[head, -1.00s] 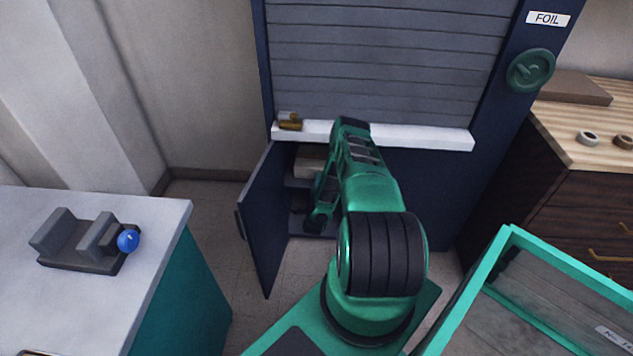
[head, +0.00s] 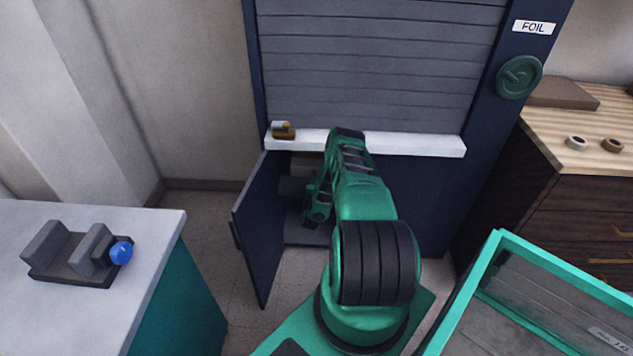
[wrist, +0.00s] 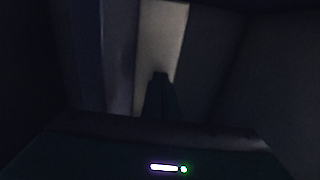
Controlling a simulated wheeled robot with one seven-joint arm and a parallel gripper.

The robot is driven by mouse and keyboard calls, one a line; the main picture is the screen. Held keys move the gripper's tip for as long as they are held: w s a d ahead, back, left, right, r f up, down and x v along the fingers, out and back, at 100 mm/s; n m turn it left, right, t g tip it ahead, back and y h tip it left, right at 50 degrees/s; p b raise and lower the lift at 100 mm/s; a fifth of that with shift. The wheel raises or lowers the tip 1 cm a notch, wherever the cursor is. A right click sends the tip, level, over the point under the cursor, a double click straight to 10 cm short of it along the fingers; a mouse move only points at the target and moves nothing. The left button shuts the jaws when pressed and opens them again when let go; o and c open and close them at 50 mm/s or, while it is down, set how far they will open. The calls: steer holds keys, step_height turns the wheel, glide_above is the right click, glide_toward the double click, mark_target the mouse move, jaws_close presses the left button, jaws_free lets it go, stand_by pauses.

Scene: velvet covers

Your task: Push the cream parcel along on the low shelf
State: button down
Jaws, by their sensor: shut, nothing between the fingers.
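The cream parcel (wrist: 163,35) shows in the wrist view as a pale upright band at top centre, dimly lit. In the head view a pale patch of it (head: 307,166) shows inside the open lower cupboard, partly hidden by my arm. My gripper (wrist: 161,76) is shut, a dark narrow shape whose tips overlap the lower part of the parcel in the wrist view. I cannot tell whether they touch it. In the head view my arm reaches into the cupboard, and my fingertips cannot be made out. The low shelf is mostly dark or hidden.
The cupboard's dark blue door (head: 258,232) stands open to the left of my arm. A white ledge (head: 410,144) with a small brown item (head: 284,131) runs above the opening, under a grey shutter (head: 380,65). A counter (head: 150,225) stands left, a green-rimmed bin (head: 455,300) right.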

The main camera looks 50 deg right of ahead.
steer(key=shift+w+d, duration=0.1)
steer(key=shift+w, duration=0.1)
stand_by(0.3)
steer(key=s+a+m, duration=0.9)
steer(key=s+a, duration=0.1)
steer(key=a, duration=0.1)
steer(key=w+d+m, duration=0.2)
steer(key=d+m, duration=0.1)
steer(key=d, duration=0.1)
steer(key=w+d+r+m, duration=0.1)
steer(key=w+d+m, duration=0.2)
steer(key=d, duration=0.1)
steer(key=w+d+r+m, duration=0.1)
steer(key=w+d+m, duration=0.1)
steer(key=w+d, duration=0.1)
steer(key=shift+w+d+m, duration=0.2)
steer(key=shift+d+m, duration=0.2)
steer(key=shift+d, duration=0.2)
stand_by(0.5)
